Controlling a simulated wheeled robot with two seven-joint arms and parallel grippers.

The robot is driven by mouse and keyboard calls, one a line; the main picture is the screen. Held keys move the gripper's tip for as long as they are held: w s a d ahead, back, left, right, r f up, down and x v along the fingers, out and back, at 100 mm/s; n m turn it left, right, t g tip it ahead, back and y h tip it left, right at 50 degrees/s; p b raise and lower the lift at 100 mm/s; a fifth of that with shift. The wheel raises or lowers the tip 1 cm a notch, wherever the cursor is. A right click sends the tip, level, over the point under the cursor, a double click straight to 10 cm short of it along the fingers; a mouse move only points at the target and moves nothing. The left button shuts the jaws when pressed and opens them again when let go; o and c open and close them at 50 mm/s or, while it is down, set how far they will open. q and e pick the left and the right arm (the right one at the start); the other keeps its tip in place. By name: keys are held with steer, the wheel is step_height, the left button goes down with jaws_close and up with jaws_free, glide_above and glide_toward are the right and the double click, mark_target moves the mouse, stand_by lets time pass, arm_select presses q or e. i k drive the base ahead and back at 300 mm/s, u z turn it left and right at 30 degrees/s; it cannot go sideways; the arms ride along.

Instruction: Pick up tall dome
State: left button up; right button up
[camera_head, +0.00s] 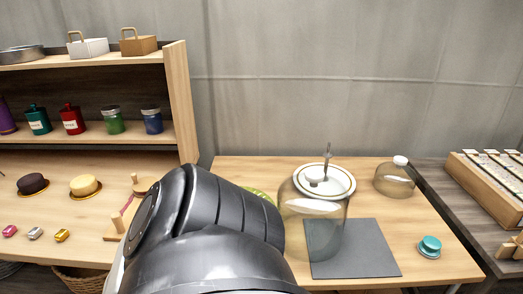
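The tall dome (309,222) appears to be the large clear glass vessel on the wooden table, upright, with a white round top and a white knob. It partly overlaps the left side of a dark grey mat (362,250). A thin metal piece rises at its top; I cannot tell whether it belongs to it. A shorter clear dome (394,182) with a white knob stands to its right at the back. My large black arm link fills the lower middle and overlaps the tall dome's left edge. Neither gripper's fingers show.
A green plate (262,195) is mostly hidden behind my arm. A teal-topped item (430,245) stands at the table's right. Shelves with jars (111,119) and cakes (85,184) are at left. A wooden rack (490,180) is at far right.

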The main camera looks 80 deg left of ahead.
mark_target(313, 205)
steer(key=u, duration=2)
steer(key=i, duration=0.2)
steer(key=u, duration=0.05)
